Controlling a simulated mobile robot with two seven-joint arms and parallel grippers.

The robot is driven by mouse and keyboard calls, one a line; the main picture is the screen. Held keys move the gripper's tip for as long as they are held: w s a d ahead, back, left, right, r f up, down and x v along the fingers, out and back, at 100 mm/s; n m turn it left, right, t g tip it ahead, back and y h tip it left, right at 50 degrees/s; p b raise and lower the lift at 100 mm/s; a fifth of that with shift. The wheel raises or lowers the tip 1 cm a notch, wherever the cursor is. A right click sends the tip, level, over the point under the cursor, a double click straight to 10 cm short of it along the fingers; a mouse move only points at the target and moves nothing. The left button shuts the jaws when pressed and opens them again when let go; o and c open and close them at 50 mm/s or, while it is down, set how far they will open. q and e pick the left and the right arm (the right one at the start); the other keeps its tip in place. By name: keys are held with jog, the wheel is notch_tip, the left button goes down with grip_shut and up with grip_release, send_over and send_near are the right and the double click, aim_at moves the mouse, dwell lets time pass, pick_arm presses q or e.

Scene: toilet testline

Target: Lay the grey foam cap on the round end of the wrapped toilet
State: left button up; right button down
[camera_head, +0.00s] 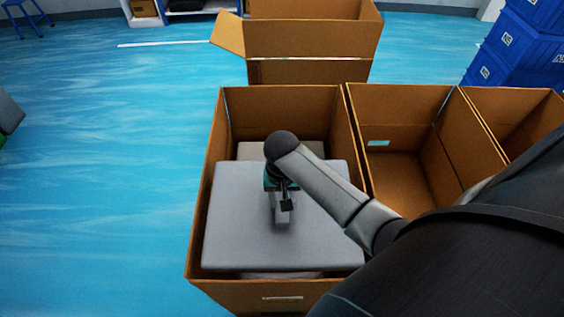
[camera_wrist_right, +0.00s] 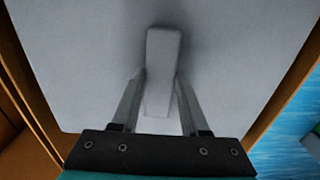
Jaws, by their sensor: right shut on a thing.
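The grey foam cap (camera_head: 240,235) is a wide flat slab with a raised ridge (camera_wrist_right: 160,70) in its middle. It lies level inside the open cardboard box (camera_head: 207,190) at the front centre. My right gripper (camera_head: 281,212) reaches down from above, its fingers on either side of the ridge, shut on it. In the right wrist view the gripper (camera_wrist_right: 158,92) has one finger on each side of the ridge. A pale grey-beige piece (camera_head: 312,149) shows behind the cap's far edge. The wrapped toilet cannot be made out clearly; the cap covers most of the box's inside. My left gripper is out of view.
An open, empty-looking box (camera_head: 405,185) stands right of the front box, with another (camera_head: 520,115) beyond it. A further open box (camera_head: 310,40) stands behind. Blue crates (camera_head: 510,50) are stacked at the upper right.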

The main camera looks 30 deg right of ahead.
notch_tip(320, 180, down, 8)
jog(key=shift+f, duration=0.1)
notch_tip(320, 180, down, 20)
jog(key=b, duration=1.8)
jog(key=shift+b, duration=0.35)
jog(key=shift+s+a+f, duration=0.1)
jog(key=shift+s+f, duration=0.1)
jog(key=shift+f, duration=0.1)
jog(key=shift+c, duration=1.7)
grip_release()
